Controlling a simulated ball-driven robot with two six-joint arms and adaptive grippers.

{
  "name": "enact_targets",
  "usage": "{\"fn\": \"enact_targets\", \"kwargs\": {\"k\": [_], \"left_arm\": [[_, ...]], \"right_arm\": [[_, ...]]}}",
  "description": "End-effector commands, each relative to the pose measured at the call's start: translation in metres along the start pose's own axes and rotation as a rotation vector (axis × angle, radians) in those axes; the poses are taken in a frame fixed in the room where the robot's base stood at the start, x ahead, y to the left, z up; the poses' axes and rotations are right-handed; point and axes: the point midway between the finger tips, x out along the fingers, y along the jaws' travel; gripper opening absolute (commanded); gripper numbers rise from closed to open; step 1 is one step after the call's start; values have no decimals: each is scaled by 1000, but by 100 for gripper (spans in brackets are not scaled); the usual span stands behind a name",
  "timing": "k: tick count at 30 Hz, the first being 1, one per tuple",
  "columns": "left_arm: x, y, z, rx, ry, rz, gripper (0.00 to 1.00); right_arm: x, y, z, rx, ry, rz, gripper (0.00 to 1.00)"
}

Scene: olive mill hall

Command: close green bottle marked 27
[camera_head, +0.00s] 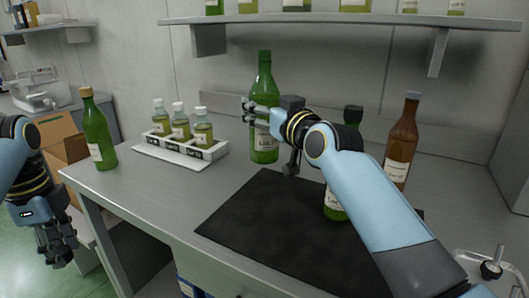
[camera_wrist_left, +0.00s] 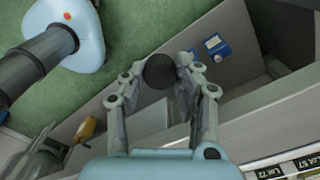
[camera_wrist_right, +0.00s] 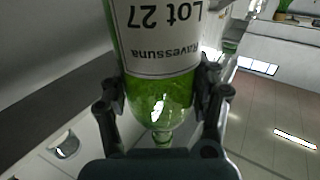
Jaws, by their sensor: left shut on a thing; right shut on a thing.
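The green bottle marked 27 (camera_head: 264,82) stands upright behind the black mat; no stopper shows on its mouth. My right gripper (camera_head: 262,112) is shut around its upper body, above the label. In the right wrist view the bottle (camera_wrist_right: 158,92) fills the space between the fingers (camera_wrist_right: 162,88), with "Lot 27" upside down and the neck pointing down the picture. My left gripper (camera_head: 58,256) hangs low, left of the table. In the left wrist view it (camera_wrist_left: 160,80) is shut on a round black stopper-like thing (camera_wrist_left: 160,71), seen end-on.
A corked green bottle (camera_head: 97,132) and a white rack (camera_head: 208,153) of small bottles stand left. Behind my right arm are a black-topped green bottle (camera_head: 353,115) and a brown bottle (camera_head: 403,140). The black mat (camera_head: 262,225) is bare in front. A shelf (camera_head: 340,18) runs above.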

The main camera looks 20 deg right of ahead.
Motion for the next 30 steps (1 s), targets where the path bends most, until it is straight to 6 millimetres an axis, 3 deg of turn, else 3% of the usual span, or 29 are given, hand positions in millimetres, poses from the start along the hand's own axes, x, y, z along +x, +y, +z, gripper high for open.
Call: {"fn": "enact_targets", "kwargs": {"k": [9, 22, 30], "left_arm": [[14, 0, 0, 0, 0, 2, 19], [16, 0, 0, 0, 0, 3, 19], [33, 1, 0, 0, 0, 6, 19]], "right_arm": [[0, 0, 45, -1, 3, 2, 5], [0, 0, 50, -1, 5, 2, 5], [0, 1, 82, 1, 3, 3, 5]]}}
